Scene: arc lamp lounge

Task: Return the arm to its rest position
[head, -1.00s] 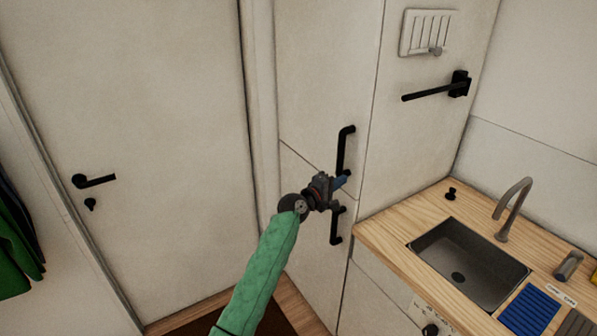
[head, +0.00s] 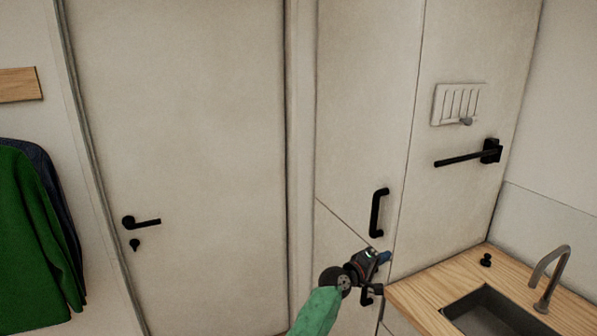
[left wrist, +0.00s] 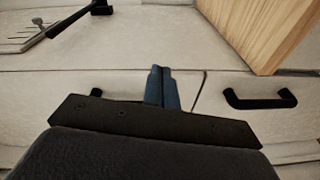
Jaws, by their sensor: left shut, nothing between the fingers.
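My left arm (head: 318,312), in a green sleeve, comes up from the bottom of the head view. My left gripper (head: 385,257) is in front of the tall white cabinet, just below the upper black handle and over the top of the lower one. Its blue fingers (left wrist: 161,88) are together and empty in the left wrist view. The lower black handle (head: 367,296) is partly hidden by the gripper. The upper black handle (head: 377,212) is in clear view. My right gripper is not in view.
A wooden counter (head: 420,292) with a sink (head: 485,315) and tap (head: 552,275) stands at the right. A black wall bar (head: 460,160) juts out above it. A closed door (head: 190,170) is at the left, beside hanging green clothing (head: 30,240).

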